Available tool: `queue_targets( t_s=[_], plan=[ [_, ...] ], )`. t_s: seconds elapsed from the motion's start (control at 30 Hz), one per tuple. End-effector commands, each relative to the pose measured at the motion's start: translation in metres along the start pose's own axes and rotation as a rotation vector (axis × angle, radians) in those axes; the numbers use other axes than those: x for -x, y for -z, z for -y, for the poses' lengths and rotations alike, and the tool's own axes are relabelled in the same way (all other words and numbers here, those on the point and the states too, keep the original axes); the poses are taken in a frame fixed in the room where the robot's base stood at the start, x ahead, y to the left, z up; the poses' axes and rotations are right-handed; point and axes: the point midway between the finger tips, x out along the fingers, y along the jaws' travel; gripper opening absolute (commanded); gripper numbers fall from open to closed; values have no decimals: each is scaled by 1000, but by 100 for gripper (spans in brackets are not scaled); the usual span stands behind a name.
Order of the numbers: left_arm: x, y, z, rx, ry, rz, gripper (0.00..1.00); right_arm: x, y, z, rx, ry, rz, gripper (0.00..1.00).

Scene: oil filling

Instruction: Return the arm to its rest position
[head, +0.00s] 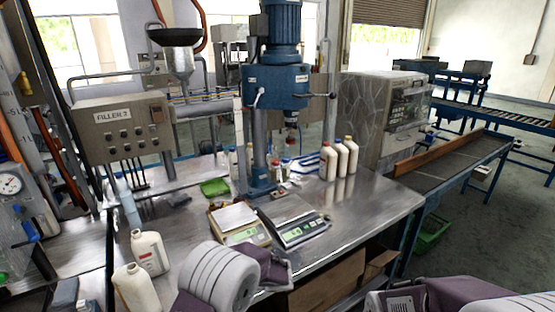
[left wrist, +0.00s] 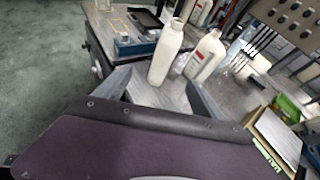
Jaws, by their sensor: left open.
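My left arm (head: 225,278) shows at the bottom centre of the head view, over the front edge of the steel table. In the left wrist view my left gripper (left wrist: 160,95) is open, with its two grey fingers spread and nothing held between them. Two white bottles (left wrist: 167,52) stand beyond the fingers; I cannot tell the exact gap. In the head view white bottles (head: 149,253) stand at the lower left. Part of my right arm (head: 400,300) shows at the bottom right edge, and its gripper is out of view.
The steel table (head: 375,205) carries two scales, one left (head: 240,222) and one right (head: 300,230). Several white bottles (head: 342,158) stand near its back. A blue drill-like machine (head: 275,85) rises behind the scales. A conveyor (head: 460,160) runs at the right. The table's right front is bare.

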Motion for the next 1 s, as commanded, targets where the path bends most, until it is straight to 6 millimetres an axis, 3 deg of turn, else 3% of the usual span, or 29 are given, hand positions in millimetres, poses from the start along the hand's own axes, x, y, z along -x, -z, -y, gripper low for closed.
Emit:
queue_targets(
  t_s=[0.13,0.3,0.47,0.6,0.7,0.77,0.9,1.0],
  plan=[
    [-20,-40,-22,95,-98,-38,78,0,0,0,0,0,0,68],
    [-38,-58,-75,248,-262,-181,78,0,0,0,0,0,0,68],
    [-33,-41,-141,531,-471,-419,78,0,0,0,0,0,0,68],
    [4,5,-184,973,-717,-686,78,0,0,0,0,0,0,68],
    [31,37,-187,1245,-867,-799,78,0,0,0,0,0,0,68],
    [39,49,-184,1364,-936,-825,78,0,0,0,0,0,0,68],
    [42,53,-161,1528,-966,-866,78,0,0,0,0,0,0,68],
    [42,53,-161,1536,-970,-862,78,0,0,0,0,0,0,68]
  ],
)
